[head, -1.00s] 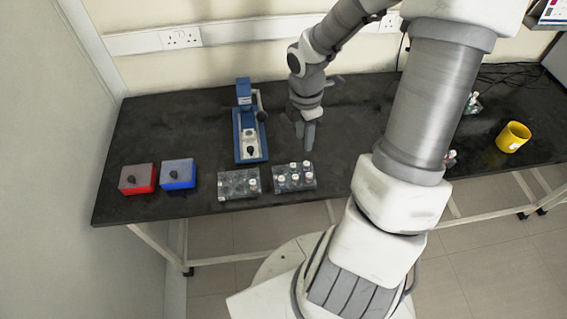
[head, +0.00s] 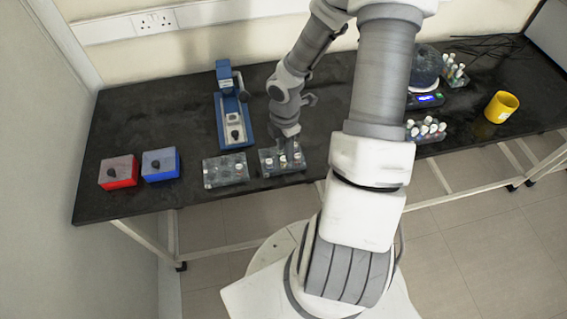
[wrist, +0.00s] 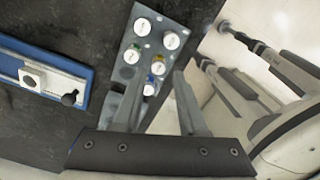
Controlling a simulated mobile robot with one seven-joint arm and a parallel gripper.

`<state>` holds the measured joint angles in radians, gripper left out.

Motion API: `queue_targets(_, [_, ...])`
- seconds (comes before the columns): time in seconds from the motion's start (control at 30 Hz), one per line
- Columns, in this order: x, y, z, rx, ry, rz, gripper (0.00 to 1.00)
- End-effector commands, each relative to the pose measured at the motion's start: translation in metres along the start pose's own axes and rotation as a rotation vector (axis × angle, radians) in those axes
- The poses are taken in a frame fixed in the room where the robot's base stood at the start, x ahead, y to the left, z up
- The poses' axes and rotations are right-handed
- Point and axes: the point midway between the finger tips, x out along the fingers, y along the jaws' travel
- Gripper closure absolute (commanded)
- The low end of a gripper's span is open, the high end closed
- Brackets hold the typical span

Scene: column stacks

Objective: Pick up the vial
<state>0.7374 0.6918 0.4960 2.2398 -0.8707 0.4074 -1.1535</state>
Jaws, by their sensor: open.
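Several white-capped vials stand upright in the right-hand clear rack (head: 285,171) near the table's front edge. In the wrist view the rack (wrist: 160,15) shows from above. Its vials include one at the top left (wrist: 142,27), one at the upper right (wrist: 171,41), and one near the fingertips (wrist: 158,68). Green, yellow and blue colours show beside some caps. My gripper (head: 287,149) is down over this rack, fingers pointing down. In the wrist view my gripper (wrist: 156,78) is open, with the lower caps around and between its fingers. I cannot tell whether either finger touches a vial.
A second rack (head: 225,171) stands just left. A blue-framed device (head: 231,112) stands behind it; red (head: 118,173) and blue (head: 160,165) boxes are further left.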

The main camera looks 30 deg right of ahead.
Motion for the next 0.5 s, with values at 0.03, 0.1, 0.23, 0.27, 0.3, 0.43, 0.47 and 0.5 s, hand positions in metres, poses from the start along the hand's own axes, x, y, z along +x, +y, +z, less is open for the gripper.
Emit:
queue_targets(0.03, [0.011,0.000,-0.002,-0.004,0.002,-0.002,0.58])
queue_targets(0.1, [0.023,0.002,-0.004,-0.005,0.001,-0.003,0.58])
queue_targets(0.23, [0.039,0.002,-0.003,-0.003,0.000,-0.002,0.58])
queue_targets(0.27, [0.041,0.002,-0.003,-0.001,0.000,-0.002,0.58])
queue_targets(0.3, [0.042,0.002,-0.003,-0.001,0.000,-0.002,0.58])
queue_targets(0.43, [0.043,0.002,-0.002,0.000,-0.001,0.000,0.58])
queue_targets(0.47, [0.043,0.002,-0.002,0.000,-0.001,0.000,0.58])
queue_targets(0.5, [0.043,0.002,-0.002,0.000,-0.001,0.000,0.58])
